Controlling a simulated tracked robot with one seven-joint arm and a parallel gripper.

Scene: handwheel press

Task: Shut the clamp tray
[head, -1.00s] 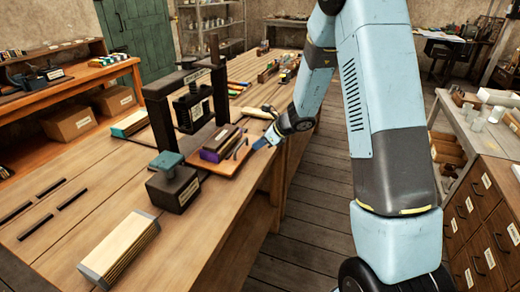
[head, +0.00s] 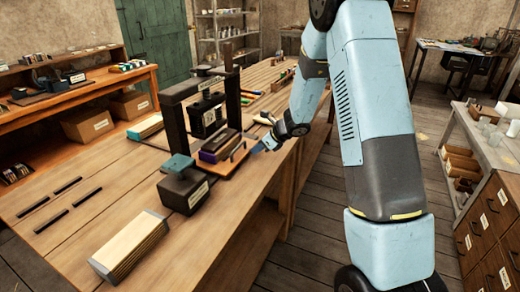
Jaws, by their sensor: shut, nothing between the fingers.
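The clamp tray (head: 232,168) is a flat reddish-brown board at the foot of the dark handwheel press (head: 205,112), on the workbench. A purple-sided book block (head: 220,146) lies on it, partly under the press frame. The tray's outer part still sticks out on the right, toward the bench edge. My gripper (head: 259,148) is shut and empty, low at the tray's outer right end. It seems to touch that end, but the contact is too small to tell.
A pale paper block (head: 130,247) lies at the bench's near end. Tools and small items (head: 249,97) lie behind the press. Floor (head: 325,200) is open right of the bench.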

